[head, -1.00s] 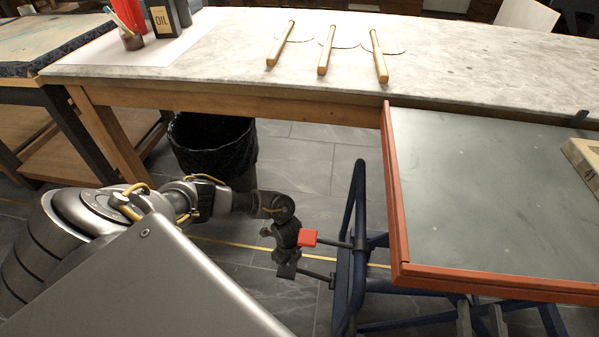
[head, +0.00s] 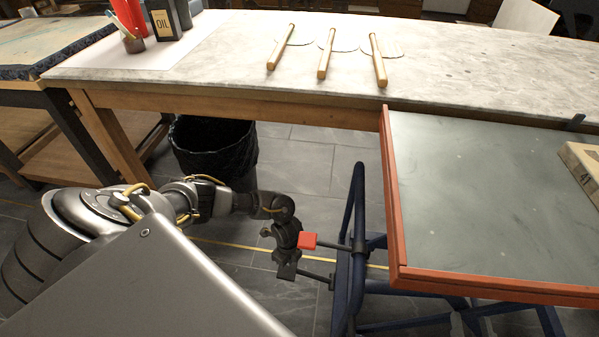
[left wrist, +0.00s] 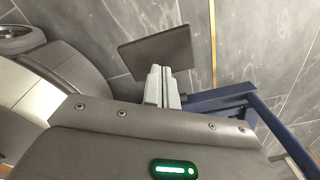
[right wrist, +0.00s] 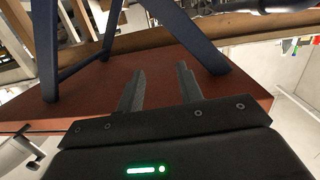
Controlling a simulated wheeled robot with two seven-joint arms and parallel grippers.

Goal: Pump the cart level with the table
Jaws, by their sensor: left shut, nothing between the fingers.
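The cart has a grey top (head: 480,200) with an orange-red rim (head: 396,225) and a blue folding frame (head: 350,250). Its far edge meets the front of the stone-topped table (head: 230,60); I cannot tell the exact height difference. A red pedal (head: 307,240) and a dark pedal (head: 286,271) stick out left of the frame. My left gripper (head: 284,250) is at the pedals. In the left wrist view its fingers (left wrist: 163,82) are shut and empty by a dark square pad (left wrist: 156,53). My right gripper (right wrist: 158,80) is open and empty, outside the head view.
A boxed item (head: 583,165) lies on the cart top. Several tools with wooden handles (head: 326,55) lie on the table, beside an oil can (head: 163,22) at left. A black bin (head: 213,145) stands under the table. Tiled floor lies clear between bin and cart.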

